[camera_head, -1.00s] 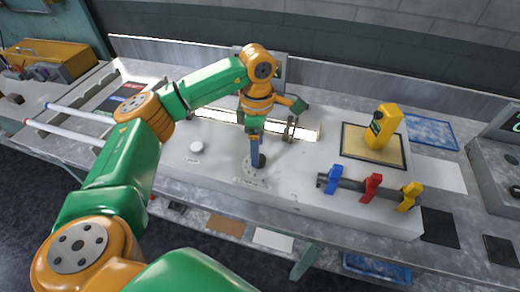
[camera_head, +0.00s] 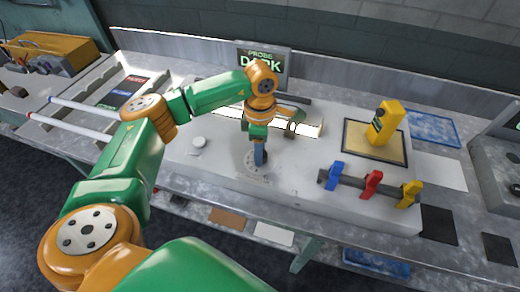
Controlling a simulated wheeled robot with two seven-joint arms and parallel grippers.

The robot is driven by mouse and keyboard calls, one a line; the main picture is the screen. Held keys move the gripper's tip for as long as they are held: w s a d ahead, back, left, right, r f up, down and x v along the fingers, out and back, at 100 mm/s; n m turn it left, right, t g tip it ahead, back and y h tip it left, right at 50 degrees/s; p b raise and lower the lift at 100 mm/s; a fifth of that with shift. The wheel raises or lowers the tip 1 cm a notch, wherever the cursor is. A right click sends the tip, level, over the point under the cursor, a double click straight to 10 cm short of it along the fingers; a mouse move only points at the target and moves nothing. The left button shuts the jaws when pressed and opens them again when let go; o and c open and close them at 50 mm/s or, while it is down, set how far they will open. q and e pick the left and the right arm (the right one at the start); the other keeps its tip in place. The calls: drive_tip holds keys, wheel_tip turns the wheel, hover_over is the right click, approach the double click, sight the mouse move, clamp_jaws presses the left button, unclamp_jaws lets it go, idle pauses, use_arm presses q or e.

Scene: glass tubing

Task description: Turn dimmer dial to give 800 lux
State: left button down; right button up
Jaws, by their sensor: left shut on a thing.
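My left gripper (camera_head: 260,158) points down at the dimmer dial's round, marked plate (camera_head: 254,170) on the front of the white panel. It is shut on the dial knob, which the fingers mostly hide, so I cannot read its setting. A glowing glass tube (camera_head: 308,129) lies in holders behind the gripper, partly covered by my arm. A yellow handheld meter (camera_head: 382,122) stands on a tan, black-edged pad (camera_head: 361,147) at the right. A dark display (camera_head: 272,62) behind shows green text starting "PROBE", with a partly hidden word below. My right gripper is not in view.
A white round knob (camera_head: 199,142) sits left of the dial. Blue (camera_head: 333,176), red (camera_head: 371,184) and yellow (camera_head: 408,193) clips stand on a bar to the right. Two long tubes (camera_head: 75,117) lie on a rack at the left.

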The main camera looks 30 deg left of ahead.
use_arm(q)
drive_tip(key=shift+f+n+b, duration=0.1)
drive_tip(key=shift+n+b, duration=0.35)
drive_tip(key=shift+n, duration=0.65)
drive_tip(key=shift+n+b, duration=0.4)
drive_tip(key=shift+n, duration=1.3)
drive_tip(key=shift+c, duration=2.1)
unclamp_jaws()
wheel_tip(320, 180, up, 7)
drive_tip(key=shift+r+b, duration=0.2)
drive_tip(key=shift+b, duration=0.7)
